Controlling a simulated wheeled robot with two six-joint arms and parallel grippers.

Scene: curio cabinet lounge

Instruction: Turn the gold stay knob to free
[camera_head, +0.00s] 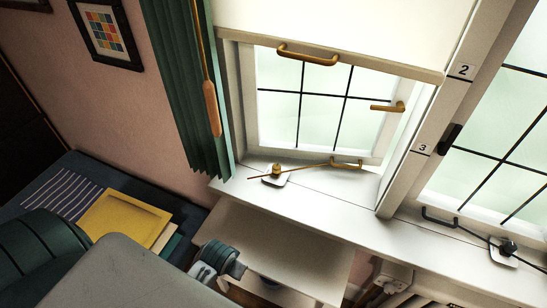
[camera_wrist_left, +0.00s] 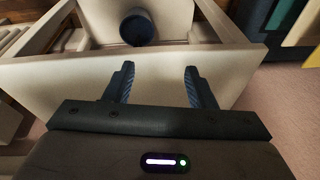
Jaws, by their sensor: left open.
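The gold stay knob (camera_head: 277,169) stands on a pale plate on the window sill, below the left window. My right gripper is not in view.
A gold window handle (camera_head: 388,107) is on the left window. A cream blind (camera_head: 350,25) with a gold pull (camera_head: 307,54) hangs above it. A green curtain (camera_head: 185,90) hangs left. A black stay knob (camera_head: 508,247) sits at the right window. A yellow folder (camera_head: 122,220) lies lower left.

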